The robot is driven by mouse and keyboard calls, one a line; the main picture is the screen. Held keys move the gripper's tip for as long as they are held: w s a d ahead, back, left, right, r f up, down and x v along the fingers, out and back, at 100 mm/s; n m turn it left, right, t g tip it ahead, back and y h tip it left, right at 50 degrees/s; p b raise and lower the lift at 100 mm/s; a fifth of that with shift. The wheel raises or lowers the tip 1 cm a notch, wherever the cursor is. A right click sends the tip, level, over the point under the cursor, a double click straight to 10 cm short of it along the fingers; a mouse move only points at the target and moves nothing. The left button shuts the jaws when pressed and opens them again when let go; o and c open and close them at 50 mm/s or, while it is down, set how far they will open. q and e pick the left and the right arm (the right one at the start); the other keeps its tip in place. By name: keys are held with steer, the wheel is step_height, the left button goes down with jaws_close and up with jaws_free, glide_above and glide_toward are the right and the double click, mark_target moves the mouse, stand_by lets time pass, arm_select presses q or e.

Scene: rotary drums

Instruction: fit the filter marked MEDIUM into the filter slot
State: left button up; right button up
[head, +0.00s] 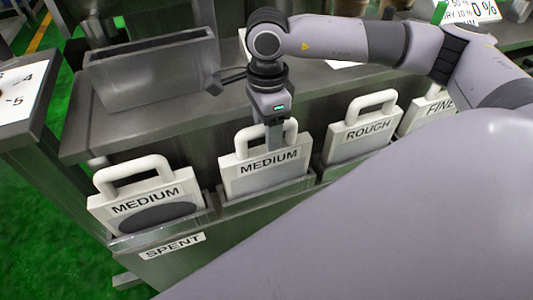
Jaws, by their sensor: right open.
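A white filter marked MEDIUM (265,170) with a pale panel stands in a metal rack, its loop handle upward. My right gripper (274,138) points down at this handle; its jaws are open and overlap the handle in the head view. I cannot tell whether they touch it. Another filter marked MEDIUM (148,203), with a dark panel, stands at the left in the compartment labelled SPENT (172,246). An open-topped metal box (152,82) at the back left looks empty; I cannot tell whether it is the filter slot. My left gripper is not in view.
A filter marked ROUGH (362,134) stands to the right in the rack, and one marked FINE (428,112) beyond it is partly hidden by my arm. A numbered white panel (20,90) is at the left edge. The metal bench (110,140) behind the rack has bare room.

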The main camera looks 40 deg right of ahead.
step_height(320, 180, down, 2)
steer(key=shift+f, duration=0.15)
jaws_close()
steer(key=shift+r, duration=0.2)
